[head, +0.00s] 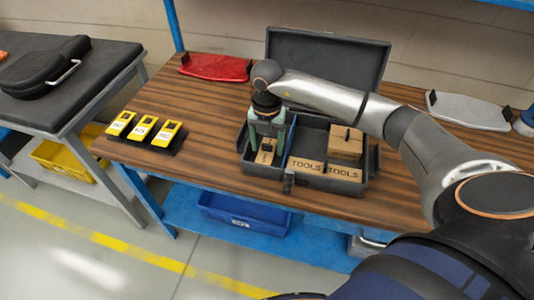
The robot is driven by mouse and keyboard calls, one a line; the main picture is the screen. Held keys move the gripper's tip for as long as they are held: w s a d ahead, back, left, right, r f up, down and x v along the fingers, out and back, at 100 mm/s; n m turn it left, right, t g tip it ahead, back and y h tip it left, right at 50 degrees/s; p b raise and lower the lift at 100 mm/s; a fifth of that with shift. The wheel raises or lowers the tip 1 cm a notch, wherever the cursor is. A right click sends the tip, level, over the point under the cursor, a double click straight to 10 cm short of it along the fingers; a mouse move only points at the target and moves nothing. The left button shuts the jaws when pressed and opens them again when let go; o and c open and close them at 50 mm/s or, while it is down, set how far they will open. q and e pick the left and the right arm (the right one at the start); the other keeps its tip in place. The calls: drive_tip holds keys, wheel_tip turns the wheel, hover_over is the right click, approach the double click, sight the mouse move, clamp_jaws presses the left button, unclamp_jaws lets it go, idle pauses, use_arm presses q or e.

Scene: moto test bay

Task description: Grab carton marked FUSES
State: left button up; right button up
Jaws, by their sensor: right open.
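An open dark case (330,186) stands on the wooden workbench with its lid up at the back. My right gripper (268,141) is open and points down into the case's left compartment. A brown carton (265,156) lies below and between its fingers; its marking is too small to read and the gripper partly covers it. Two cartons marked TOOLS, one at the left (305,166) and one at the right (344,173), sit in the front right of the case. Another carton (346,142) sits higher behind them, its marking unreadable. I cannot tell which carton is marked FUSES. My left gripper is out of view.
Several yellow devices (143,128) stand in a dark holder at the bench's left end. A red tray (215,67) lies at the back left and a grey tray (468,110) at the back right.

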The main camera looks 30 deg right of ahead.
sight(267, 151)
drive_tip(key=f, duration=0.4)
drive_tip(key=shift+w+d, duration=0.15)
drive_tip(key=shift+w, duration=0.1)
clamp_jaws()
